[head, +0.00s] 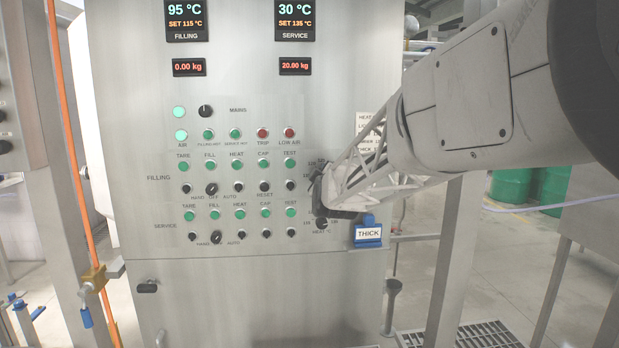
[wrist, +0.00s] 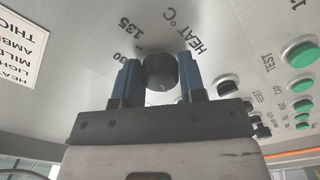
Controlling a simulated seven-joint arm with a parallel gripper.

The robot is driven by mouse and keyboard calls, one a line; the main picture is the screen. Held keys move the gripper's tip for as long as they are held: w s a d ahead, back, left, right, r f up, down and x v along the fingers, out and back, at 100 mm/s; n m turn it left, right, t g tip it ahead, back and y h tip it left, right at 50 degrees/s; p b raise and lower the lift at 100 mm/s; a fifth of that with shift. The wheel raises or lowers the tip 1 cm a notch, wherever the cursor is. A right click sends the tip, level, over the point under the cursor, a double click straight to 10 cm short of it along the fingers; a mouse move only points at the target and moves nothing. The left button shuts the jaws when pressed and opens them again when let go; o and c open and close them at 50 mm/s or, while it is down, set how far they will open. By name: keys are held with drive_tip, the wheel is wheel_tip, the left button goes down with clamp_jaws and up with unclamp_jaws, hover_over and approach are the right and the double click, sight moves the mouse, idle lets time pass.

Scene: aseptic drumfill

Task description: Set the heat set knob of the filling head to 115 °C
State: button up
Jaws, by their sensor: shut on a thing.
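The filling heat set knob is hidden behind my gripper (head: 318,192) in the head view. In the wrist view a round black knob (wrist: 160,68) sits between the two blue fingers of my gripper (wrist: 160,82), which is shut on it. Marks 135 and 130 and the label HEAT °C show around it; its pointer is unclear. The filling display (head: 186,22) reads 95 °C, SET 115 °C. The service heat knob (head: 321,223) is just below my gripper. The service display (head: 295,22) reads 30 °C, SET 135 °C.
The steel panel (head: 240,290) carries rows of green lamps and black switches left of my gripper. A blue THICK tag (head: 368,232) hangs at the panel's right edge, close below my arm. A label sheet (wrist: 17,45) shows in the wrist view.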

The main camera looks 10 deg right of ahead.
drive_tip(key=shift+n, duration=1.3)
drive_tip(key=o, duration=0.9)
drive_tip(key=shift+s, duration=0.2)
drive_tip(key=shift+s, duration=3.7)
